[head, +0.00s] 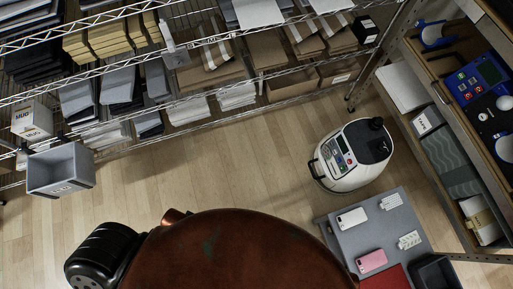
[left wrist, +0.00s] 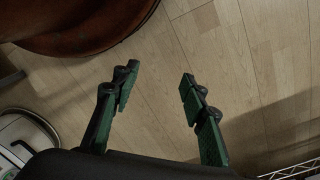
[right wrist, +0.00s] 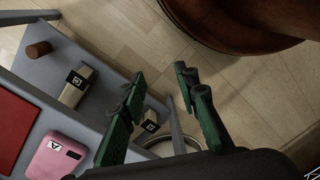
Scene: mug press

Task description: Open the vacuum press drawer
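The vacuum press appears to be the white rounded machine (head: 338,180) right of centre in the head view, with a control panel, a black top and a dark handle (head: 314,168) on its left side. I cannot see an opened drawer on it. A white rounded body, likely the same machine (left wrist: 22,135), shows at the lower left of the left wrist view. My left gripper (left wrist: 158,84) is open and empty above the wood floor. My right gripper (right wrist: 158,82) is open and empty beside a grey table. Neither gripper shows in the head view.
A grey table (head: 380,238) holds phone cases, a pink one (head: 371,261) among them. A wire shelf (head: 190,95) with stacked goods and a grey bin (head: 62,169) stands at the back. A shelf with a blue machine (head: 474,78) stands right. Floor left of the press is clear.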

